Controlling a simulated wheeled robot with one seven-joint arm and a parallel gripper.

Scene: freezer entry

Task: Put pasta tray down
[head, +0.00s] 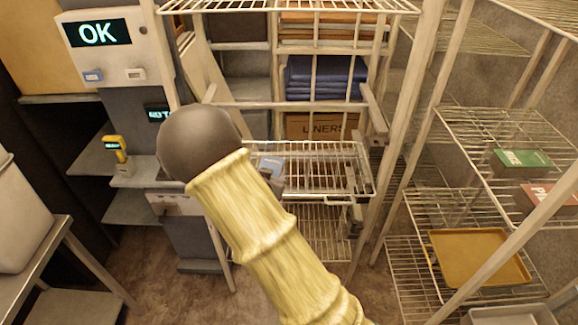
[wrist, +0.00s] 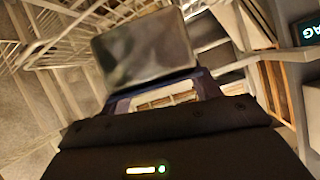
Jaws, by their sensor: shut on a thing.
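In the wrist view my gripper (wrist: 163,92) is shut on a flat grey rectangular tray (wrist: 145,48), which extends beyond the fingertips. I take this for the pasta tray; no label on it is readable there. In the head view my forearm, in a pale yellow sleeve, hides most of the gripper. A small bluish-grey piece (head: 270,166) shows just right of the arm, in front of the wire baskets; I cannot tell whether it is part of the tray. Contact between the tray and any surface cannot be seen.
Wire baskets (head: 325,165) stand behind my arm. The right wire rack holds a green box (head: 522,161), a red box (head: 550,198) and a yellow tray (head: 480,258). An "OK" display (head: 98,33) is upper left. A metal table (head: 45,245) stands at left.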

